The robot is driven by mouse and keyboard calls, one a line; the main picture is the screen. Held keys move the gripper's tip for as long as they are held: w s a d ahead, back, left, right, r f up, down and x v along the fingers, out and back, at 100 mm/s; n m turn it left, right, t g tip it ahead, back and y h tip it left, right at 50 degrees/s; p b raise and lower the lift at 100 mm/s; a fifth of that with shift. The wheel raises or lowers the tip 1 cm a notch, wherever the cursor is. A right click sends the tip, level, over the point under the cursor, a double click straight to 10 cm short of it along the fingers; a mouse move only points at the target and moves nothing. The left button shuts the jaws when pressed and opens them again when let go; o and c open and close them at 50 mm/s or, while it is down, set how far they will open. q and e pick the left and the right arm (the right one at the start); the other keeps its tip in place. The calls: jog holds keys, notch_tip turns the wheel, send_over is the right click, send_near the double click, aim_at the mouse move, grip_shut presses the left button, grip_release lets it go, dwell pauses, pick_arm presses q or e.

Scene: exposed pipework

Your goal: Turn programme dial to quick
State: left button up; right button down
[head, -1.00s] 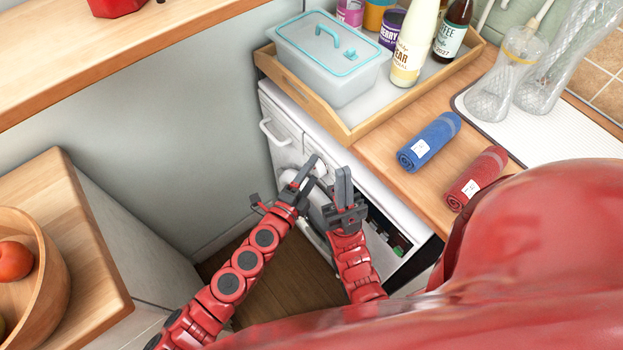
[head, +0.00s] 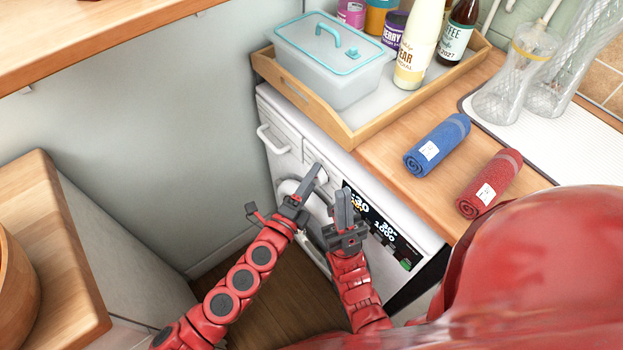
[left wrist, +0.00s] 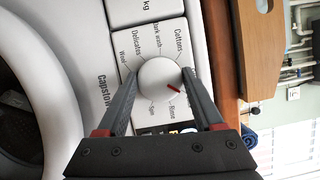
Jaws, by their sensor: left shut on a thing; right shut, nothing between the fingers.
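The programme dial (left wrist: 158,80) is a round white knob on the washing machine's front (head: 283,150). Its red mark points to the lower right in the left wrist view, close to the word Rinse. Around it I read Cottons, Dark wash, Delicates, Wool, Rinse and Spin; I see no Quick label, and part of the ring is covered. My left gripper (head: 318,173) is shut on the dial, one finger on each side, as the left wrist view (left wrist: 155,88) shows. My right gripper (head: 344,202) is shut and empty, just right of the left one, before the machine's front.
A lit display (head: 380,228) is right of my grippers. The worktop (head: 385,165) above holds a wooden tray (head: 345,135), a blue towel roll (head: 437,147) and a red one (head: 489,184). The machine's round door is left of the dial in the left wrist view.

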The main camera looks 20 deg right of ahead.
pick_arm(q)
jog(key=o, duration=1.4)
jog(key=shift+s+a, duration=0.1)
jog(key=shift+b+v, duration=1.25)
jog(key=shift+v, duration=7.35)
jog(key=shift+f, duration=0.1)
